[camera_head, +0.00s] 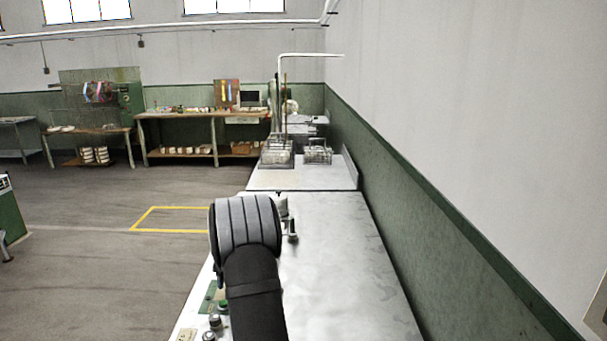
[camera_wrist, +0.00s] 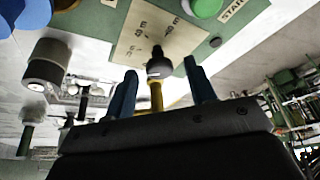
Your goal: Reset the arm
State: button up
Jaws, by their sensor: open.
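My gripper (camera_wrist: 162,85) shows in the wrist view with its two blue fingers apart. A dark round knob with a yellow stem (camera_wrist: 156,92) shows between the fingers; I cannot tell whether they touch it. Behind it is a beige dial plate (camera_wrist: 135,30) on a green control panel (camera_wrist: 225,32). In the head view my arm reaches forward over the left side of the metal bench (camera_head: 335,265). My gripper cannot be made out there.
A green button (camera_wrist: 206,7) by a START label and a grey cylindrical knob (camera_wrist: 47,62) are close to the gripper. Wire baskets (camera_head: 318,152) stand farther along the counter. A green-and-white wall (camera_head: 440,215) runs along the right. Open floor lies left.

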jog(key=shift+n, duration=0.3)
jog(key=shift+v, duration=1.1)
dwell(0.8)
